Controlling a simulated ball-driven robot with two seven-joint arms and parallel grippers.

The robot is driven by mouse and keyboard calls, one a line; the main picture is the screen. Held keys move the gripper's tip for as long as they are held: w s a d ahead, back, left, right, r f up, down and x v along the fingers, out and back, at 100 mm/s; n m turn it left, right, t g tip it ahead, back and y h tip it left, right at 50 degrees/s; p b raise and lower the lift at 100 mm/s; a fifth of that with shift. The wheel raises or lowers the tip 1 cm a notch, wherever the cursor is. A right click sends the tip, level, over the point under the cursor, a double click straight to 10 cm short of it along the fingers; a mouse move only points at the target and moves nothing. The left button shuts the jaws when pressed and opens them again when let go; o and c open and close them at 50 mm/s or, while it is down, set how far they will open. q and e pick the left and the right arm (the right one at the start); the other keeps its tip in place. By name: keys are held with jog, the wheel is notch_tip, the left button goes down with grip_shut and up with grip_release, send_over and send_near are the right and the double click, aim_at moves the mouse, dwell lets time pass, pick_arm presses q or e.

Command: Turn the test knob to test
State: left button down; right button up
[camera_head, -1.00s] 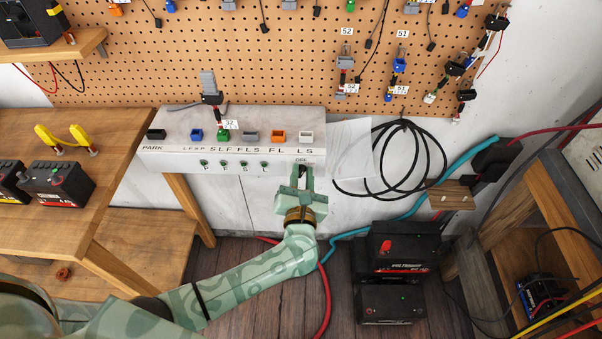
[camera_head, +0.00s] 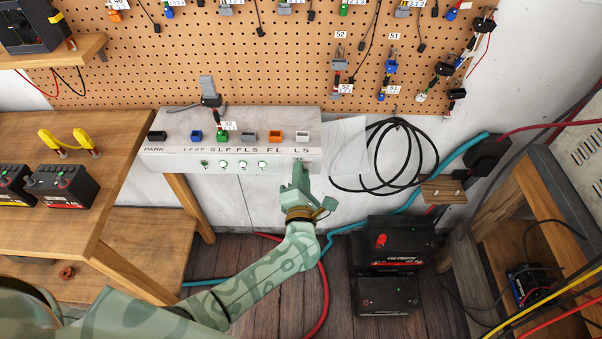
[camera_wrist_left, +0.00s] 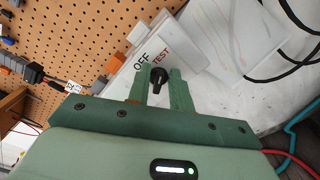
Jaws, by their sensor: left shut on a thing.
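The black test knob (camera_wrist_left: 158,79) shows in the left wrist view between the two green fingers of my left gripper (camera_wrist_left: 159,88). The fingers are shut on it. The labels OFF and TEST are printed on the panel just beyond the knob; I cannot tell exactly which label it points at. In the head view my left gripper (camera_head: 300,175) is at the right end of the white test panel (camera_head: 180,158), rolled to one side, and hides the knob. Several small round lamps (camera_head: 242,164) sit on the panel front; three glow pale, and the leftmost looks dimmer. My right gripper is not in view.
Coloured connectors (camera_head: 248,136) line the panel top, with a tagged plug at the green one. A paper sheet (camera_head: 345,145) and a coiled black cable (camera_head: 385,160) are right of my gripper. Stacked batteries (camera_head: 390,265) stand on the floor. A wooden bench (camera_head: 90,215) is left.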

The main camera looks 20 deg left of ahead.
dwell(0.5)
pick_arm(q)
jog(key=c, duration=1.5)
grip_release()
jog(key=shift+c, duration=0.2)
jog(key=p+v, duration=0.1)
jog(key=v, duration=1.5)
jog(key=shift+s, duration=0.2)
jog(key=shift+d, duration=0.1)
